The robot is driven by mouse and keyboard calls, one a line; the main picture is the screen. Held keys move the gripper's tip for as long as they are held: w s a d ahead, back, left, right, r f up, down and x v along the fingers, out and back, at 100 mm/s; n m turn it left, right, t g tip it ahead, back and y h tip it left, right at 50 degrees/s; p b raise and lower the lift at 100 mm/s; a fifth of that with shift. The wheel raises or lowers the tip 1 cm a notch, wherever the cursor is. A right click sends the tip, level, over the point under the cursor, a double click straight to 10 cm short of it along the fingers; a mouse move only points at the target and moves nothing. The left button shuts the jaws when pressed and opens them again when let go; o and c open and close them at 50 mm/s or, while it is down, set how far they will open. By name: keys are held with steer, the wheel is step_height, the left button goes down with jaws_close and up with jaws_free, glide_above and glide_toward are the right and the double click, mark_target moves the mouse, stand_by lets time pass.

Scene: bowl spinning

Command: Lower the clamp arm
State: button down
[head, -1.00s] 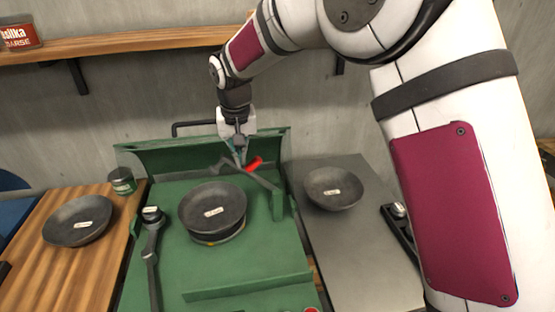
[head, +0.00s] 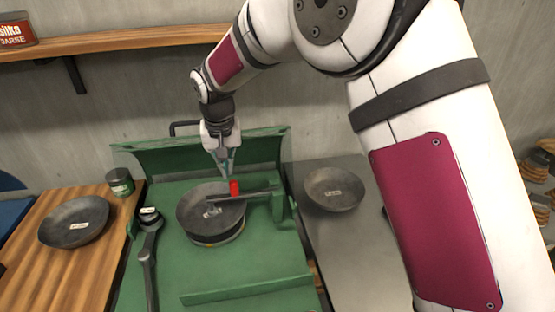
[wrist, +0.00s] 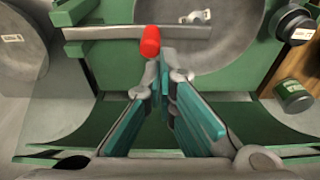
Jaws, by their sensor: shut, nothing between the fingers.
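The clamp arm (head: 258,192) is a grey bar with a red knob (head: 235,187), hinged on a green post at the right of the green machine. It lies about level, its free end over the dark bowl (head: 192,208) on the round chuck. Whether it touches the bowl, I cannot tell. My gripper (head: 226,173) is shut and empty, just behind and above the red knob. In the wrist view, the shut fingertips (wrist: 160,56) are right beside the red knob (wrist: 150,42), and the bar (wrist: 95,33) runs across the bowl.
Another dark bowl (head: 75,222) and a green can (head: 120,182) stand on the wooden top at left. A third bowl (head: 333,189) lies on the grey top at right. A dark lever (head: 148,250) stands left of the chuck. The raised green back panel (head: 140,157) is behind.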

steer(key=shift+r, duration=0.15)
step_height(320, 180, up, 12)
steer(key=p, duration=0.1)
steer(key=shift+p, duration=0.4)
stand_by(0.6)
